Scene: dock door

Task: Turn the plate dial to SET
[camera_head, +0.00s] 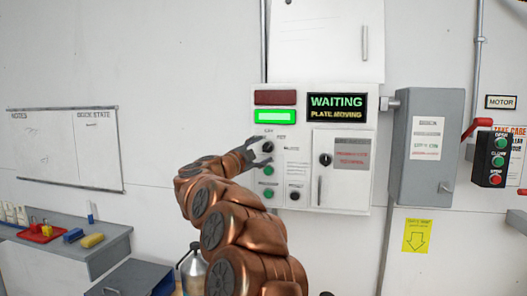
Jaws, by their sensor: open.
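The white control panel (337,100) is on the wall ahead. A small black dial (267,147) is on its left side, with tiny lettering above it that I cannot read surely. My gripper (266,154) is open at the dial, with its fingers around or just in front of it. I cannot tell whether they touch it. The dial's pointer direction is too small to tell. The display (337,107) reads WAITING and PLATE MOVING. A green lamp (275,117) is lit below a dark red one (275,97).
Green buttons (268,194) and a black knob (294,196) sit below the dial. A small panel door (341,190) with a keyed knob is to the right. A grey switch box (428,185) with a red lever follows. A bench (110,245) stands at left.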

